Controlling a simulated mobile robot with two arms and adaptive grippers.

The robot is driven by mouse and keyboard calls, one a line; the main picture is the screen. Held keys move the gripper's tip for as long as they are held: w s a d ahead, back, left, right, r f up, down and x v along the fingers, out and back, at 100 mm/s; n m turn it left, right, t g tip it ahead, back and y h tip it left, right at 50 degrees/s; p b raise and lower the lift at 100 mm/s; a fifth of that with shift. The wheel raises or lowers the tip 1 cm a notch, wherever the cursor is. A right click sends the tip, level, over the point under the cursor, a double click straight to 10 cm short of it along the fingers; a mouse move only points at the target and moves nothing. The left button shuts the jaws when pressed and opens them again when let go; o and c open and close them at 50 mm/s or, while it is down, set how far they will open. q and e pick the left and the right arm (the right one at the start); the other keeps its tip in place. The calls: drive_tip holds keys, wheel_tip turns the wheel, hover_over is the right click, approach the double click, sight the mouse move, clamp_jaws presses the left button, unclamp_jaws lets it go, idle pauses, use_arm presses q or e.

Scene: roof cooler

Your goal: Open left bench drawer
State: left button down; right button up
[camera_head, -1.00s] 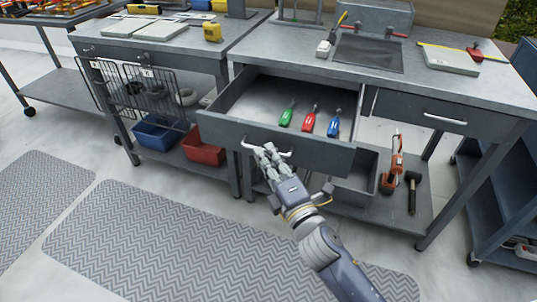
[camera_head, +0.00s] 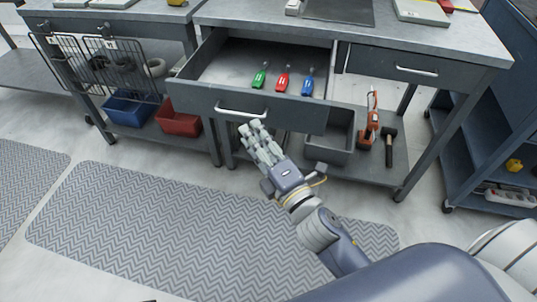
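The left bench drawer (camera_head: 215,101) is pulled well out from under the grey bench top. Its inside shows, with a green screwdriver (camera_head: 260,78), a red one (camera_head: 282,80) and a blue one (camera_head: 307,84) lying in it. Its pale bar handle (camera_head: 240,112) is on the front face. My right gripper (camera_head: 252,129) is just below and in front of the handle. Its two fingertips are apart, with nothing seen between them, and it looks clear of the handle. My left gripper is not in view.
A shut drawer (camera_head: 400,75) is to the right on the same bench. A blue bin (camera_head: 129,111), a red bin (camera_head: 178,122) and a grey bin (camera_head: 334,150) sit on lower shelves. A patterned mat (camera_head: 150,225) covers open floor in front. A dark cart (camera_head: 470,140) stands right.

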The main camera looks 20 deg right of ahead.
drive_tip(key=v, duration=0.6)
drive_tip(key=shift+s+f, duration=0.1)
idle(0.4)
